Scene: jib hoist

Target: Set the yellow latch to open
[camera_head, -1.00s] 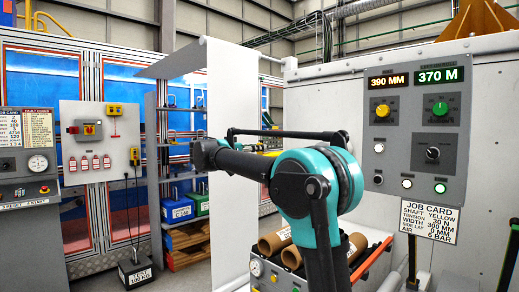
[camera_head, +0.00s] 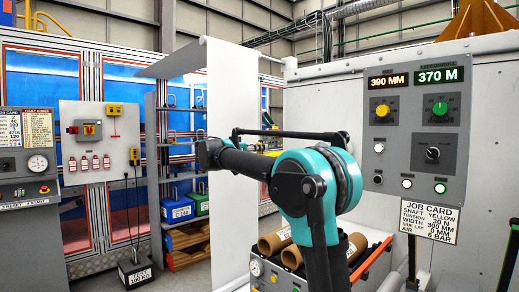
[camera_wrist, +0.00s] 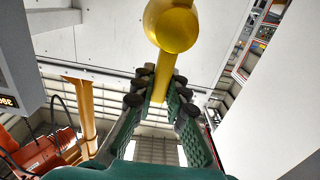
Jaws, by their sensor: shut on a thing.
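In the wrist view, a yellow latch shows as a round yellow knob (camera_wrist: 172,27) at the top with a narrow yellow bar (camera_wrist: 162,78) running down from it. My gripper (camera_wrist: 160,90) has its green fingers on both sides of this bar, with the dark fingertip pads closed on it. The knob lies just beyond the fingertips. In the head view my teal and black arm reaches left, and neither my gripper nor the latch can be made out there.
A grey control panel (camera_head: 425,110) with displays and knobs stands at the right, with a job card (camera_head: 430,221) below. Cardboard rolls (camera_head: 275,241) lie beneath my arm. A white sheet (camera_head: 228,160) hangs behind it. An orange device (camera_wrist: 38,150) shows lower left in the wrist view.

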